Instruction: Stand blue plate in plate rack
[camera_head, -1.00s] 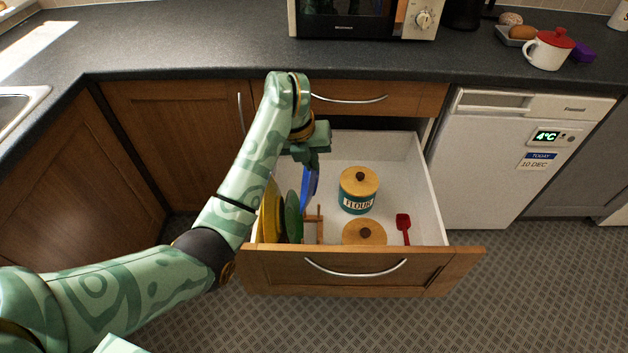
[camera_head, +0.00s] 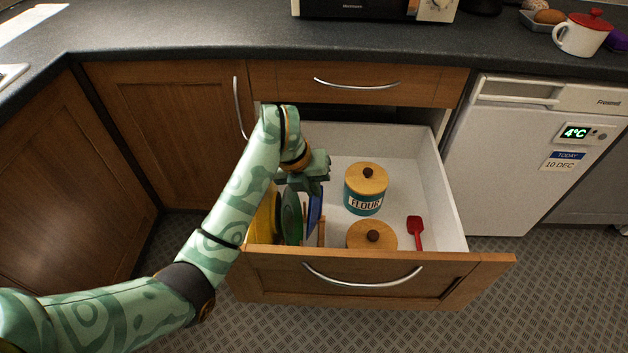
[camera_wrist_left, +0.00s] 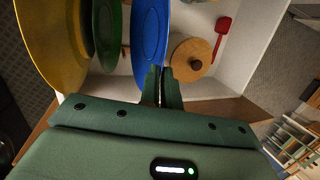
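The blue plate (camera_head: 315,211) is on edge in the open drawer, below my left gripper (camera_head: 313,185). In the left wrist view the blue plate (camera_wrist_left: 150,30) has its near rim between the two close-set fingertips (camera_wrist_left: 161,88), and the gripper looks shut on it. The wooden plate rack (camera_head: 321,231) shows only in part, as pegs beside the blue plate. Its base is hidden by plates and the drawer front, so I cannot tell whether the plate rests in a slot. A green plate (camera_head: 291,214) and a yellow plate (camera_head: 263,222) stand on edge to the left. My right gripper is out of view.
To the right in the drawer (camera_head: 440,190) are a flour canister (camera_head: 365,190), another wooden-lidded canister (camera_head: 371,236) and a red scoop (camera_head: 416,232). The drawer front (camera_head: 365,275) and the counter (camera_head: 200,40) border the space. A white appliance (camera_head: 510,160) stands to the right.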

